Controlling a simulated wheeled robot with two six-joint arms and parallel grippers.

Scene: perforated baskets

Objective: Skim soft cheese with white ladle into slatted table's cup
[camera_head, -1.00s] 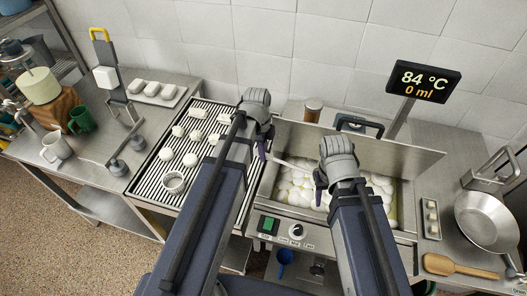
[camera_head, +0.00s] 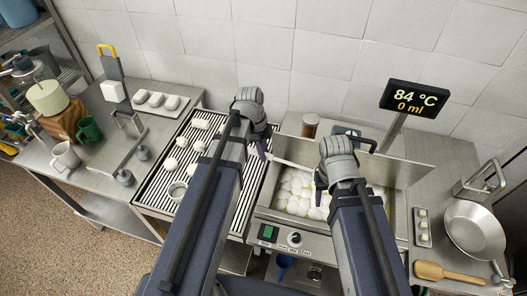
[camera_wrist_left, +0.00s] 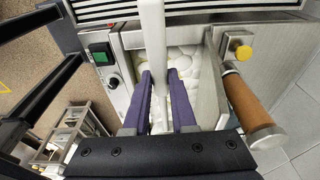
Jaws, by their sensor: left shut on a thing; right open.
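My left gripper (camera_head: 263,148) is shut on the white ladle, whose handle (camera_wrist_left: 153,45) stands between the fingers in the left wrist view. The gripper is over the left side of the steel vat (camera_head: 408,215). The ladle's bowl is not clearly visible. White lumps of soft cheese (camera_head: 297,186) fill the vat. My right gripper (camera_head: 320,184) is open over the vat, and its arm hides part of the cheese.
A display (camera_head: 420,98) reading 84 °C and 0 ml stands behind the vat. A pan (camera_head: 474,230) and wooden spatula (camera_head: 447,273) lie at right. Mugs (camera_head: 65,156) and a tray of white pieces (camera_head: 160,102) stand on the left counter. A brown cylinder (camera_head: 310,124) is behind the vat.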

